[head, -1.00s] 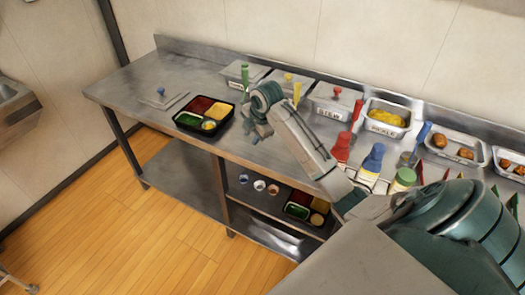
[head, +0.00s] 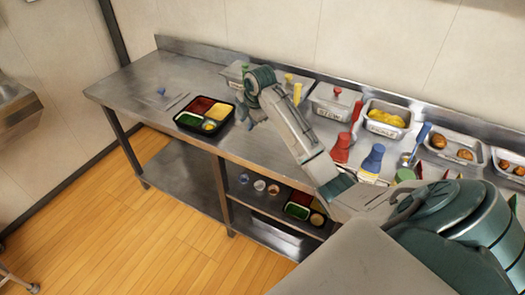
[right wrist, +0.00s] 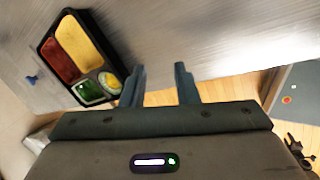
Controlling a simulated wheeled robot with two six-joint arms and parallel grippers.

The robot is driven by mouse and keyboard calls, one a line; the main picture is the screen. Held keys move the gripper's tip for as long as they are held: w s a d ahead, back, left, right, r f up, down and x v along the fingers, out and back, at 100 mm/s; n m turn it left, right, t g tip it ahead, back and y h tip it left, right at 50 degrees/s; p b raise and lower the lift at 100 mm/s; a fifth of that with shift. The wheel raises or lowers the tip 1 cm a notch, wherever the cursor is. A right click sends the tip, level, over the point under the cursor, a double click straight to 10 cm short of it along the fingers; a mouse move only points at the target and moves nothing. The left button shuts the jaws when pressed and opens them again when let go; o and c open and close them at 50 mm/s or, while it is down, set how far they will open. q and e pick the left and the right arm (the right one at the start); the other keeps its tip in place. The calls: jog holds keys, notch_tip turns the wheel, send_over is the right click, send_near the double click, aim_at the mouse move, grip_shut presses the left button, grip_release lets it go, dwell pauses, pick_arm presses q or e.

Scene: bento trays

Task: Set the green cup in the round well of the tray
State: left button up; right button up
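The black tray (head: 182,129) lies on the steel counter, with red, yellow and green filled compartments and a round well at its front right corner. A small round cup (head: 209,126), seemingly green-rimmed with a yellow inside, sits in that well. The tray also shows in the right wrist view (right wrist: 44,48), and the cup (right wrist: 110,82) is just left of the fingers. My right gripper (right wrist: 160,82) is open with nothing between its fingers, to the right of the tray and apart from the cup. My left gripper is not in view.
A small lid with a blue knob (head: 162,92) lies left of the tray. Lidded containers, a pan of yellow food (head: 388,118) and bottles (head: 373,160) stand to the right. Small cups (head: 259,185) and another tray sit on the shelf below.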

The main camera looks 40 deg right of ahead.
jog(key=s+a+f+m, duration=0.3)
jog(key=s+f+m, duration=0.1)
jog(key=s+f, duration=0.3)
jog(key=s+a+f+m, duration=0.4)
jog(key=s+f, duration=0.4)
jog(key=s, duration=0.1)
jog(key=shift+s+f+g, duration=0.2)
jog(key=shift+f+g, duration=0.05)
jog(key=shift+g, duration=0.05)
